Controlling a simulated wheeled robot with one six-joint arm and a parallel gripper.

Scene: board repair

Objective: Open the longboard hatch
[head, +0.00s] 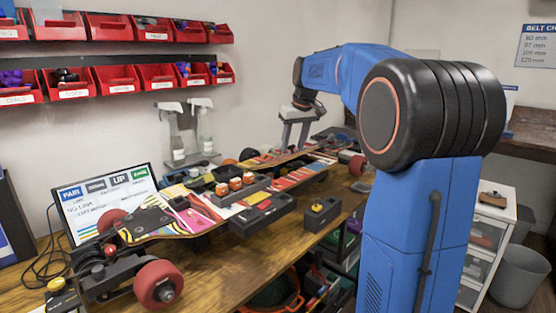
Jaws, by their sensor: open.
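The longboard (163,221) lies along the workbench with its colourful patterned underside up and red wheels at both ends. A thin panel with a wood-coloured edge (285,157) shows on its far half, under my gripper. It looks tilted, and I cannot tell for sure whether it is the hatch or how far it stands open. My gripper (297,141) points down over this far part. Its jaws are apart. At this size I cannot tell whether the fingers touch the panel.
Black trays (264,212) and small orange-topped jars (235,183) crowd the board's middle. A screen (108,199) and two spray bottles (201,130) stand behind it. Red bins (152,77) hang on the wall.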

